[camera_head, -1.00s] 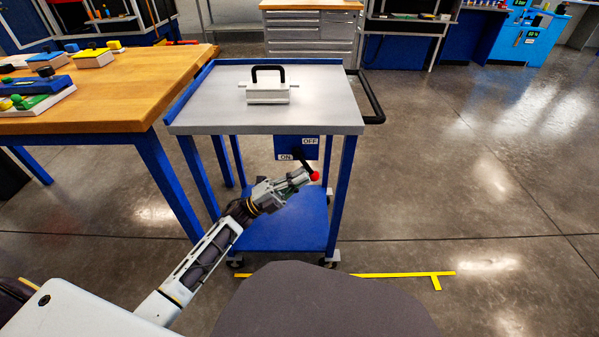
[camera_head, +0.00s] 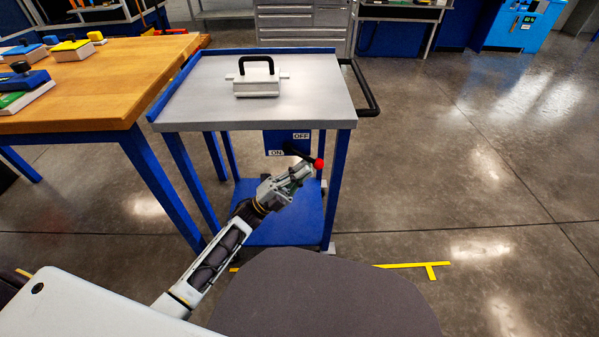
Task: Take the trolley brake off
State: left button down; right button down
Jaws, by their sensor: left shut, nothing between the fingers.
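The trolley (camera_head: 190,108) has a grey top and blue legs. Under its top is a blue brake panel (camera_head: 270,140) with an ON label (camera_head: 276,153) at lower left and an OFF label (camera_head: 301,136) at upper right. A black brake lever (camera_head: 299,154) runs right and slightly down from the panel to a red knob (camera_head: 319,163), below and right of OFF. My left gripper (camera_head: 309,171) is shut and empty, its tips close under the lever beside the knob. I cannot tell whether they touch. My right gripper is not in view.
A white block with a black handle (camera_head: 257,87) stands on the trolley top. A black push handle (camera_head: 368,95) sticks out at its right. A wooden workbench (camera_head: 110,90) stands close on the left. The floor to the right is clear, with a yellow mark (camera_head: 410,265).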

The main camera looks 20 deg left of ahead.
aim_at(314, 163)
pick_arm(q)
jog(key=shift+w+d+r, duration=0.1)
jog(key=shift+d+r, duration=0.1)
jog(key=shift+d, duration=0.1)
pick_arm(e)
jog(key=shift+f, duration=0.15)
pick_arm(q)
jog(key=r, duration=0.1)
jog(key=d+t, duration=0.1)
jog(key=d+r, duration=0.1)
jog(key=shift+w+r+n+t+h+p, duration=0.3)
jog(key=shift+n+h+p, duration=0.1)
jog(key=shift+d+r, duration=0.1)
jog(key=shift+r, duration=0.05)
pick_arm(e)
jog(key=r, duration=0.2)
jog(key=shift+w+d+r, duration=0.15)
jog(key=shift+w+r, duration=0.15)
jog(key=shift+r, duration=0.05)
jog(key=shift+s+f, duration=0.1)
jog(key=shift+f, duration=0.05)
pick_arm(q)
jog(key=shift+f, duration=0.2)
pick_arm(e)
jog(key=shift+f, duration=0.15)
